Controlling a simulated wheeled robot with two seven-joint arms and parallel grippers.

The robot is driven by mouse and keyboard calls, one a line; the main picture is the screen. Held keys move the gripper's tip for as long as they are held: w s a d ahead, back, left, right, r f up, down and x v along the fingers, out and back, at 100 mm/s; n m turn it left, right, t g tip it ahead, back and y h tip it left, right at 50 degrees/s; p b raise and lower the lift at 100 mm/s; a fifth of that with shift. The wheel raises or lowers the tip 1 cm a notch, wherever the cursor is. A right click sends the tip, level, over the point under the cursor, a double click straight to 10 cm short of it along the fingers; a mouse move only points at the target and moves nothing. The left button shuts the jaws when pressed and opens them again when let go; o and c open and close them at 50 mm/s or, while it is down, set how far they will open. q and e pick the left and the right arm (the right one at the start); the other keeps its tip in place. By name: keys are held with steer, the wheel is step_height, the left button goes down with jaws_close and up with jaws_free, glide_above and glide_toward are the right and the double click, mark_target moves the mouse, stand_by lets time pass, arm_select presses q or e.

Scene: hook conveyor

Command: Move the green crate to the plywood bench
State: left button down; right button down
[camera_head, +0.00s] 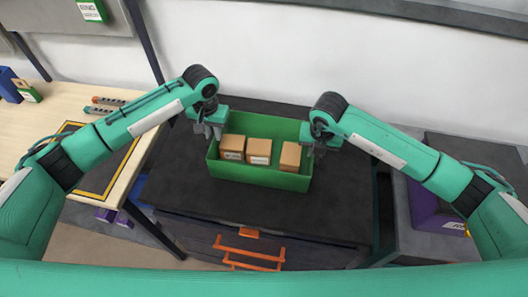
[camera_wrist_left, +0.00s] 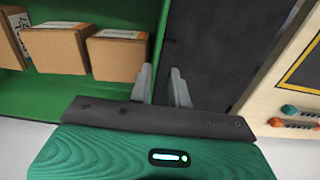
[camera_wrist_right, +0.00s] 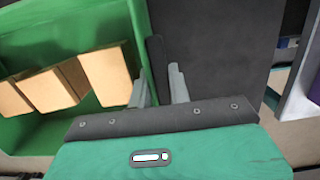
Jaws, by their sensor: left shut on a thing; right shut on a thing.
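The green crate (camera_head: 258,176) sits in the middle of the head view, over a dark table, with three brown cartons (camera_head: 259,151) inside. I cannot tell whether it touches the surface. My left gripper (camera_head: 209,130) is shut on the crate's left end wall, and my right gripper (camera_head: 317,140) is shut on its right end wall. The crate also shows in the left wrist view (camera_wrist_left: 70,88) and the right wrist view (camera_wrist_right: 70,25), beside the fingers. The plywood bench (camera_head: 32,130) is at the left, with a yellow-and-black outlined area (camera_head: 106,180) partly hidden by my left arm.
The dark table (camera_head: 190,178) has bare surface around the crate. Orange-ended tools (camera_head: 104,106) and a blue holder (camera_head: 9,86) lie toward the bench's back. A purple bin (camera_head: 432,208) stands at the right. An orange frame (camera_head: 250,255) is in front, below.

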arm_select(q)
steer(key=shift+r, duration=0.25)
arm_select(e)
steer(key=shift+w+r, duration=0.1)
steer(key=shift+r, duration=0.15)
